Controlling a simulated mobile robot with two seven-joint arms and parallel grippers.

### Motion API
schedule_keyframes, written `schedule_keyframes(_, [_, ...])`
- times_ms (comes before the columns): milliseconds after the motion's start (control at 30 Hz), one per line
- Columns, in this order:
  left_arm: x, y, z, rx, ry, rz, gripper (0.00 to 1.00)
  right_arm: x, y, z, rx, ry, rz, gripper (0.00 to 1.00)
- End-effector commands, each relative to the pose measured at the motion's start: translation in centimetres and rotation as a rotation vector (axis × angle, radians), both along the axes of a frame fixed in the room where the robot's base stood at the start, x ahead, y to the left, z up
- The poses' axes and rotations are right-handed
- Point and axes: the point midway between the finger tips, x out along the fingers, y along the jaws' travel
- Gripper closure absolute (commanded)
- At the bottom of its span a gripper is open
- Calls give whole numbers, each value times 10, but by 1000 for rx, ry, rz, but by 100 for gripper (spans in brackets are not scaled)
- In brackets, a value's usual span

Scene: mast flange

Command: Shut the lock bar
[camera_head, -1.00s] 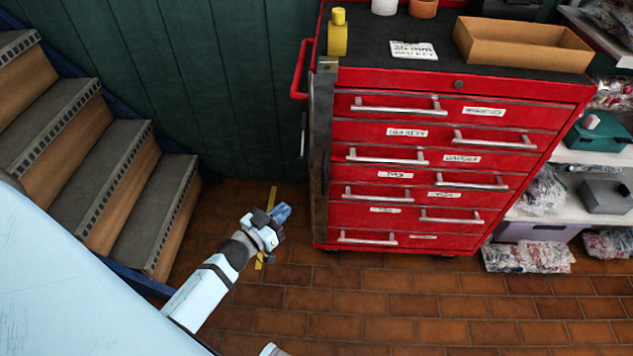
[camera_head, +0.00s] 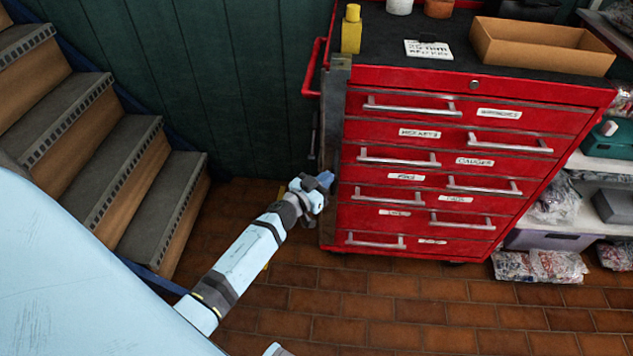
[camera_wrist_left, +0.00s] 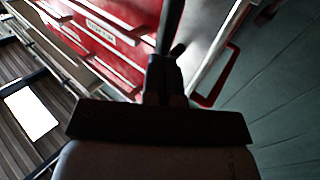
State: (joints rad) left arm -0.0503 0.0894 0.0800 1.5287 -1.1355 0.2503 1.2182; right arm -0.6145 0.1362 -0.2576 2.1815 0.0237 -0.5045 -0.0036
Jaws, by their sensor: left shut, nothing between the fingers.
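The lock bar (camera_head: 333,120) is a tall grey metal strip. It stands upright along the left front edge of the red tool cabinet (camera_head: 480,90), beside the drawer fronts and not across them. My left gripper (camera_head: 325,180) is shut and empty. In the head view it overlaps the lower half of the bar from the left; I cannot tell whether it touches. In the left wrist view my gripper's fingers (camera_wrist_left: 172,30) are dark, with the red drawers (camera_wrist_left: 90,30) to their left. My right gripper is not in view.
A red side handle (camera_head: 313,70) sticks out from the cabinet's left side. Grey stairs (camera_head: 125,150) rise at the left. A cardboard tray (camera_head: 540,45) and a yellow bottle (camera_head: 351,30) stand on the cabinet. The brick floor in front is clear.

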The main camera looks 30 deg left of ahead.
Motion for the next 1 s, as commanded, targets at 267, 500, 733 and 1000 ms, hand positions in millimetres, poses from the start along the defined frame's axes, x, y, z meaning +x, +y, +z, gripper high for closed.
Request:
schedule_keyframes(267, [2,0,0,-1,1,0,100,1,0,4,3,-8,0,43])
schedule_keyframes(500, [11,-4,3,-3,0,0,100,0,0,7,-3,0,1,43])
schedule_keyframes(733, [17,-7,3,-1,-4,0,100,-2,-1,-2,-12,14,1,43])
schedule_keyframes(1000, [18,-7,4,-1,-6,-1,100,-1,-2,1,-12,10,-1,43])
